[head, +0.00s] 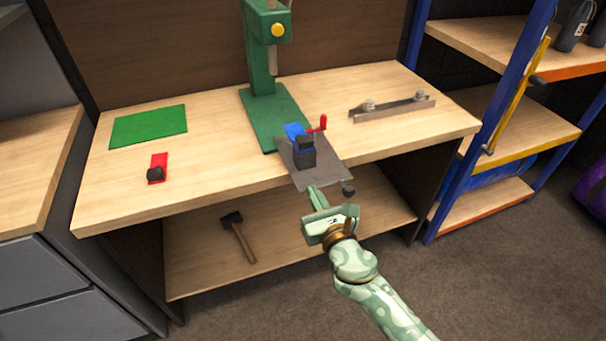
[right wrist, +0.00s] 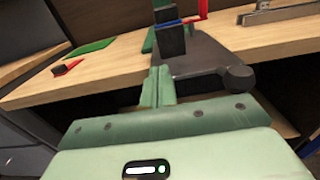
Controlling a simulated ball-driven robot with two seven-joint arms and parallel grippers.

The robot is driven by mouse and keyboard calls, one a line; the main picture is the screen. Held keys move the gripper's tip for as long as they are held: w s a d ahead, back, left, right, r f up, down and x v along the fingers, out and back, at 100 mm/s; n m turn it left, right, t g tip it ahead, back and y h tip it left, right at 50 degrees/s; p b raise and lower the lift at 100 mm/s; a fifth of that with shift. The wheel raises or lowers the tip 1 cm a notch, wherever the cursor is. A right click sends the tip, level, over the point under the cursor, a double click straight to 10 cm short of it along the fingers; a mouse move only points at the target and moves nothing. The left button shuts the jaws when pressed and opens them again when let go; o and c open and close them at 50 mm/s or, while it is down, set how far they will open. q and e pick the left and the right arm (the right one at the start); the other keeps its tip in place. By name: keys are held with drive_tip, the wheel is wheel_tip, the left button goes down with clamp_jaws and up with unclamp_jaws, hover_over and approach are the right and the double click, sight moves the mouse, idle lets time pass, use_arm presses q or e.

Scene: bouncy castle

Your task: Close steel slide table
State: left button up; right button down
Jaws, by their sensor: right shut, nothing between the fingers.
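The steel slide table (head: 322,176) is a flat grey plate by the front of the wooden bench, its front part jutting past the bench's edge. A black block with a blue part (head: 304,152) sits on it, a red crank (head: 318,125) is beside that, and a dark round knob (head: 348,188) is at its front right corner. The plate also shows in the right wrist view (right wrist: 200,55), with the knob (right wrist: 238,78) to the right of the fingers. My right gripper (head: 317,193) is shut and empty at the plate's front edge; I cannot tell whether it touches. My left gripper is not in view.
A green drill press (head: 262,100) stands behind the plate. A green mat (head: 148,126) and a red-and-black item (head: 157,170) lie left on the bench, a metal bar (head: 393,107) lies right. A hammer (head: 238,236) is on the lower shelf. Blue-framed shelving (head: 493,110) stands at right.

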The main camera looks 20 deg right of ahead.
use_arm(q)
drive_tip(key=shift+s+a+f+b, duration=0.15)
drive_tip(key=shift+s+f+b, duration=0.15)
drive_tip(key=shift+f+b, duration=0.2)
use_arm(e)
approach(292, 157)
drive_tip(key=shift+w+r, duration=0.25)
drive_tip(key=shift+r, duration=0.25)
drive_tip(key=shift+w+r, duration=0.3)
drive_tip(key=shift+r, duration=0.2)
drive_tip(key=w+b, duration=0.1)
drive_tip(key=w, duration=0.3)
drive_tip(key=w+b, duration=0.1)
drive_tip(key=w, duration=0.3)
drive_tip(key=shift+w+a+f+b, duration=0.15)
drive_tip(key=shift+w+f+b, duration=0.05)
drive_tip(key=shift+b, duration=0.1)
drive_tip(key=shift+w+r, duration=0.15)
drive_tip(key=shift+w, duration=0.1)
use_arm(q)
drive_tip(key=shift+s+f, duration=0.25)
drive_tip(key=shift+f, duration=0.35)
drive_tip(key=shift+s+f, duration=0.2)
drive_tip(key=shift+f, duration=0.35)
